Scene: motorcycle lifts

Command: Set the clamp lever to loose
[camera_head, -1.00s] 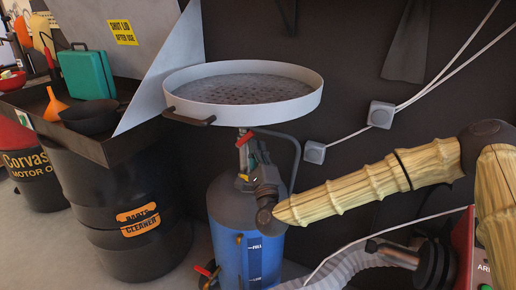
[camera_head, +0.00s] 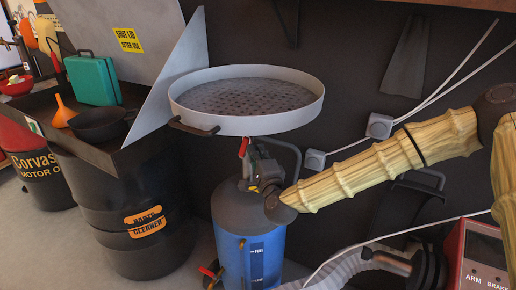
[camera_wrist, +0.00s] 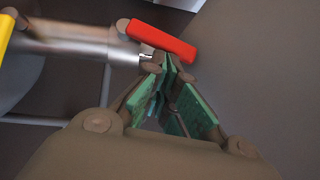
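The clamp lever is a short red handle (camera_head: 244,146) just under the round drain pan (camera_head: 246,122), on the stem above the blue oil-drainer tank (camera_head: 250,252). In the wrist view the red lever (camera_wrist: 162,40) lies tilted across the end of a bare metal tube (camera_wrist: 80,42). My gripper (camera_wrist: 172,70) has green-padded fingers, with a narrow gap between them. Their tips are just below the lever in the picture; whether they touch it cannot be told. In the head view my gripper (camera_head: 256,170) is beside the stem and partly hidden by my wrist.
The wide pan overhangs the lever. A curved grey handle (camera_head: 297,160) stands right of the stem. A black parts-cleaner drum (camera_head: 140,235) is at left. A red box (camera_head: 478,255) and a ribbed hose (camera_head: 350,265) are at lower right. A dark wall stands behind.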

